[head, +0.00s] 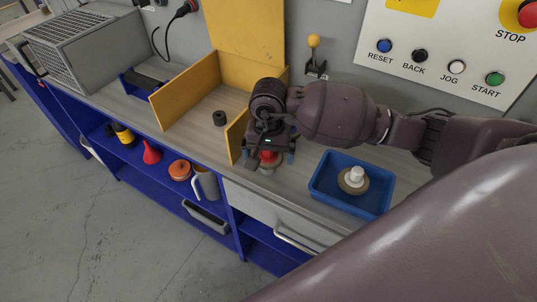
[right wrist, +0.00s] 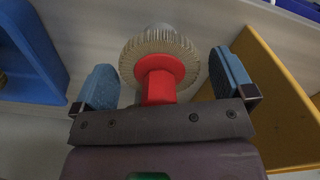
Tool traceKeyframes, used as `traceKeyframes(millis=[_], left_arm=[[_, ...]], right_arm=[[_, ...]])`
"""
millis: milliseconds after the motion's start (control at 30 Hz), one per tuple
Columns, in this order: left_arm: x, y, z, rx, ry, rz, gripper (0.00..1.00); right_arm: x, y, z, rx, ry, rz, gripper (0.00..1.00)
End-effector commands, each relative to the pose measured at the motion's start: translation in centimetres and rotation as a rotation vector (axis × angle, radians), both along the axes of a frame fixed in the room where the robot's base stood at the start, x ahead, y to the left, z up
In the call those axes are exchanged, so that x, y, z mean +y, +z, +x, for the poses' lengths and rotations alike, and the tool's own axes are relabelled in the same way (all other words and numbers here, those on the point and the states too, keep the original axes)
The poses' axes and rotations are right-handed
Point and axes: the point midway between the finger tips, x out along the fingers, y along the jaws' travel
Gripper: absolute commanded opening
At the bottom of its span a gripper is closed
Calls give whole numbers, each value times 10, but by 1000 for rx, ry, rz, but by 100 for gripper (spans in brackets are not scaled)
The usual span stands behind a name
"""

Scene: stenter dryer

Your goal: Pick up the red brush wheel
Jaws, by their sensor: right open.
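The red brush wheel (head: 268,156) stands on the bench just right of the yellow bin, mostly hidden under my right gripper (head: 272,157) in the head view. In the right wrist view the red brush wheel (right wrist: 160,72) shows a red hub and stem with a round pale bristle ring. My right gripper (right wrist: 164,80) is open, with one blue fingertip on each side of the red hub. A gap shows between the hub and each fingertip. My left gripper is not in view.
A blue tray (head: 322,194) to the right holds a white-hubbed brush wheel (head: 354,180). The yellow partition (head: 237,137) stands close left of my right gripper, with a dark ring (head: 219,118) beyond it. A control panel (head: 440,50) is on the wall behind.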

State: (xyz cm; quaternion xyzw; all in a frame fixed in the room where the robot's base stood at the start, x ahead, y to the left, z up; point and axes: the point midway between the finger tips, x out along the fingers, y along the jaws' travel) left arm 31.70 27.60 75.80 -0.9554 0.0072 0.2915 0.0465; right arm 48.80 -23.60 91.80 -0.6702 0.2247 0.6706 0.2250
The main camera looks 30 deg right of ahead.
Motion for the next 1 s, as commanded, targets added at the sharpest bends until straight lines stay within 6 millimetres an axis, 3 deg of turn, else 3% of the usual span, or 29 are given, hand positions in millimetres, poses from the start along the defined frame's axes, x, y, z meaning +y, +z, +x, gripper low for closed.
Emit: traceKeyframes(millis=[300, 633, 1000], left_arm=[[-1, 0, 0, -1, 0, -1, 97], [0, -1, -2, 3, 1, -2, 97], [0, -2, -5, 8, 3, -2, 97]], right_arm=[[0, -4, 0, -1, 1, -1, 98], [0, -4, 0, -1, 1, -1, 48], [0, 6, 1, -3, 1, 0, 48]])
